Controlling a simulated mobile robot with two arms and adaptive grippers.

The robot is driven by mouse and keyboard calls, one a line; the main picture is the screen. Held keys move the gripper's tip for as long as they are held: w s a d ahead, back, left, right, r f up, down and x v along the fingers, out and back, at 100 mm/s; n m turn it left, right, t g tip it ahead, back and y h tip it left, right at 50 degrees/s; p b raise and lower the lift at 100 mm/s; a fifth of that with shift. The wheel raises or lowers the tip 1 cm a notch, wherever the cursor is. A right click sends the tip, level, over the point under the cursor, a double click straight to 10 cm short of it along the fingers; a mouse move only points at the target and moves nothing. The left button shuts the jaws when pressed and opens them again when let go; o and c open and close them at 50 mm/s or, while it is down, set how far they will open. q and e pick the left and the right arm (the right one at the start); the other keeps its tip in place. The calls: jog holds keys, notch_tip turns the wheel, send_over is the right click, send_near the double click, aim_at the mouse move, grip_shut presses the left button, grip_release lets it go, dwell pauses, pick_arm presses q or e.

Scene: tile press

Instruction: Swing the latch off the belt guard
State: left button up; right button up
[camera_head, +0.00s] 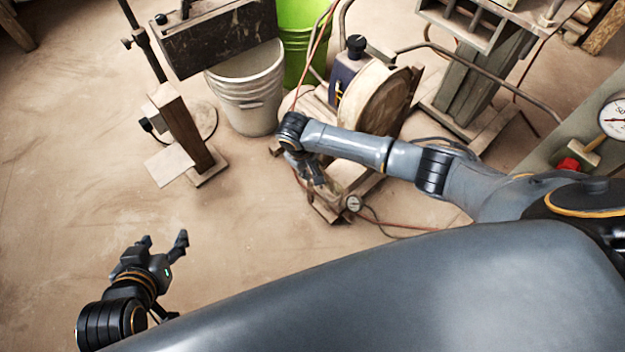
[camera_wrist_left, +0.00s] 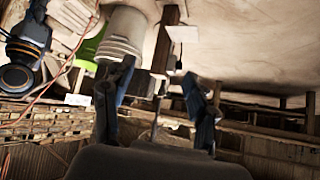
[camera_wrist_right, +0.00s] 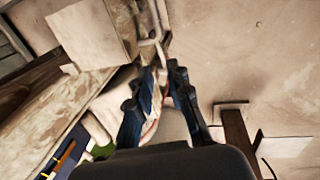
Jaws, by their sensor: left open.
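A machine with a round, dusty tan cover (camera_head: 375,98), which looks like the belt guard, stands at the upper middle of the head view, beside a blue motor housing (camera_head: 346,70). I cannot make out the latch; my right arm crosses in front of the machine's lower part. My right gripper (camera_head: 313,174) points down by the machine's near left side. In the right wrist view its fingertips (camera_wrist_right: 162,66) are close together, and I cannot tell whether anything is between them. My left gripper (camera_head: 163,240) is open and empty, over bare floor at lower left; its fingers spread in the left wrist view (camera_wrist_left: 158,68).
A white bucket (camera_head: 246,95) and a green bin (camera_head: 300,35) stand behind the machine's left side. A wooden post (camera_head: 184,128) with a pale plate stands further left. The left floor is clear.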

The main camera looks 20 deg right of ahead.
pick_arm(q)
jog(key=w+d+r+t+h+b, duration=0.1)
jog(key=w+d+r+t, duration=0.1)
jog(key=r, duration=0.4)
jog(key=w+d+r+t+h+b, duration=0.1)
jog(key=w+r+t+b, duration=0.1)
jog(key=w+r+t, duration=0.3)
jog(key=shift+d+r+m+t+h, duration=0.3)
jog(key=shift+d+r+t+h, duration=0.1)
jog(key=shift+r+t, duration=0.55)
pick_arm(e)
notch_tip(320, 180, down, 7)
jog(key=d, duration=0.1)
jog(key=shift+w, duration=0.25)
jog(key=shift+d+r, duration=0.1)
grip_shut()
